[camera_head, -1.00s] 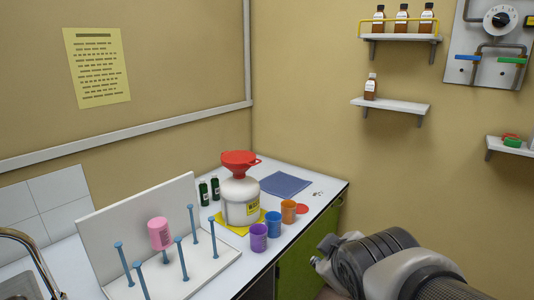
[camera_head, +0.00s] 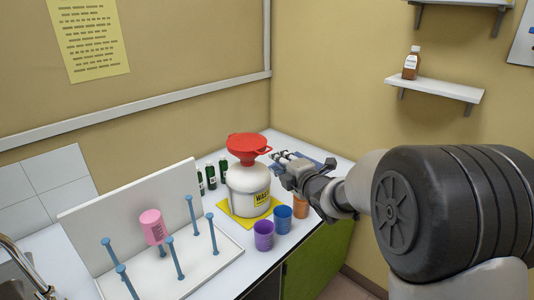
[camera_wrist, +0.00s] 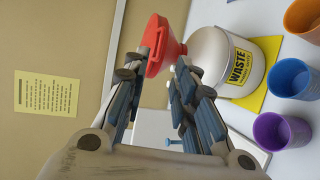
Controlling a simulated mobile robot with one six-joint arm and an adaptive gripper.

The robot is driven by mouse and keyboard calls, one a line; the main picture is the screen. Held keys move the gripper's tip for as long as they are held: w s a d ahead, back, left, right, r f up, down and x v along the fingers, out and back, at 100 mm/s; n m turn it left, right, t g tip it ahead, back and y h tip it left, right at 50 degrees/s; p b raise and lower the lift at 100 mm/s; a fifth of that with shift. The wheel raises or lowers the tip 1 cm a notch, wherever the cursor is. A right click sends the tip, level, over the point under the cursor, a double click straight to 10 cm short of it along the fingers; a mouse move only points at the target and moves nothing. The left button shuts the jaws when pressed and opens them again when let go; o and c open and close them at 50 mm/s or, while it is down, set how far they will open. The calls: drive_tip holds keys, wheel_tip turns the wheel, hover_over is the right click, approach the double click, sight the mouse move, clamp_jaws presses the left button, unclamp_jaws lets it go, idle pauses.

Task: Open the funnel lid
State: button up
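The red funnel (camera_head: 248,149) sits on top of the white waste container (camera_head: 248,188), and its lid looks closed. In the wrist view the red funnel (camera_wrist: 168,42) shows beyond and between my fingertips, with the waste container (camera_wrist: 226,55) to its right. My gripper (camera_head: 283,158) is to the right of the funnel in the head view, near its handle tab (camera_head: 264,151). In the wrist view my gripper (camera_wrist: 166,62) has its two fingers apart with nothing held between them. I cannot tell whether a finger touches the funnel.
Purple (camera_head: 264,235), blue (camera_head: 283,218) and orange (camera_head: 301,205) cups stand in front of the container. Green bottles (camera_head: 210,176) stand behind it on the left. A drying rack (camera_head: 225,247) with a pink cup (camera_head: 153,227) is at the left.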

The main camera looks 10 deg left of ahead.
sight(267, 152)
drive_tip(key=x, duration=1.1)
drive_tip(key=shift+w+b, duration=0.25)
drive_tip(key=shift+b, duration=0.1)
drive_tip(key=shift+f, duration=0.1)
drive_tip(key=c, duration=0.5)
clamp_jaws()
